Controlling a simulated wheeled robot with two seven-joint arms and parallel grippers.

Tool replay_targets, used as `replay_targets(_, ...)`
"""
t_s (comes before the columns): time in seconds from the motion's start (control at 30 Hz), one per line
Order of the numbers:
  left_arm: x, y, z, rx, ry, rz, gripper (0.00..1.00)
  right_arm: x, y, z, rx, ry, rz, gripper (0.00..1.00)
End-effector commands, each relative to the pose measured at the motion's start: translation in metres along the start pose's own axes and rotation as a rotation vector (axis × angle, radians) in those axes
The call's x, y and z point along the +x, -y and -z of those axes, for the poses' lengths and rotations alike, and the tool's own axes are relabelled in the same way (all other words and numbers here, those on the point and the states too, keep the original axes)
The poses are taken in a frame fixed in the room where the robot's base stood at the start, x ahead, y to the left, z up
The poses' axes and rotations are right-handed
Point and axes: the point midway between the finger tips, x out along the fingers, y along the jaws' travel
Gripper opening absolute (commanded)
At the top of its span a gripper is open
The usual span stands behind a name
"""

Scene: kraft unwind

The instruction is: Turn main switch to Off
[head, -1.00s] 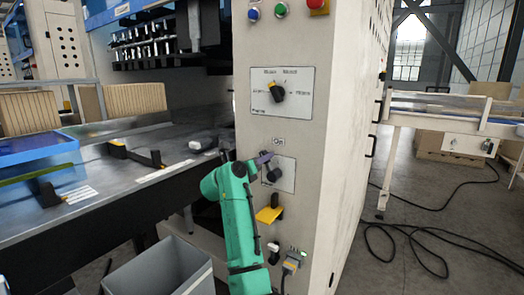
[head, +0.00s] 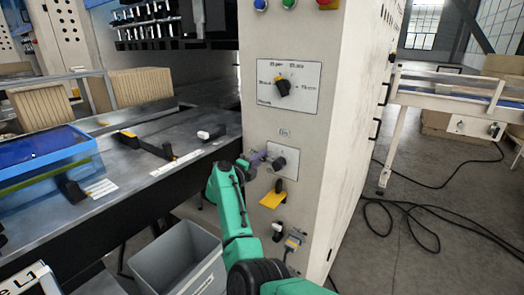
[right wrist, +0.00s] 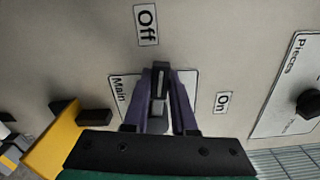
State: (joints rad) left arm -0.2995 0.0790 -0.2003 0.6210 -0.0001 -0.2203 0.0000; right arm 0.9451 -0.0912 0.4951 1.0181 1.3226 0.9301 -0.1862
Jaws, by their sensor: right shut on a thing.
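The main switch is a dark knob (head: 278,163) on a pale plate low on the machine's front panel. My right gripper (head: 258,158), with purple fingers on a green arm, reaches it from the left in the head view. In the right wrist view the fingers of this gripper (right wrist: 160,88) are shut around the knob (right wrist: 160,78). There the knob's end points up toward the "Off" label (right wrist: 146,25). The "On" label (right wrist: 222,102) is to its right; it also shows above the switch in the head view (head: 285,132). My left gripper is out of view.
A larger selector dial (head: 282,86) sits above the switch. Below are a yellow part (head: 273,199) and a plugged connector (head: 294,240). A grey bin (head: 178,262) stands below the metal table (head: 120,190) at left. Black cable (head: 410,215) lies on the floor at right.

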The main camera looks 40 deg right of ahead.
Motion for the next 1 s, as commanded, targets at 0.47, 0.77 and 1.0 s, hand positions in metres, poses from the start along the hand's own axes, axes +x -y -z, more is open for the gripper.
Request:
replay_targets(0.47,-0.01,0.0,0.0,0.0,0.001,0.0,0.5,0.0,-0.013,0.002,-0.179,-0.002,-0.004,0.0)
replay_targets(0.77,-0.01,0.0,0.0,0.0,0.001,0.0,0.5,0.0,-0.015,0.003,-0.19,-0.002,-0.004,0.0)
replay_targets(1.0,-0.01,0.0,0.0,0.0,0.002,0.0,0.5,0.0,-0.014,0.003,-0.189,-0.002,-0.003,0.55)
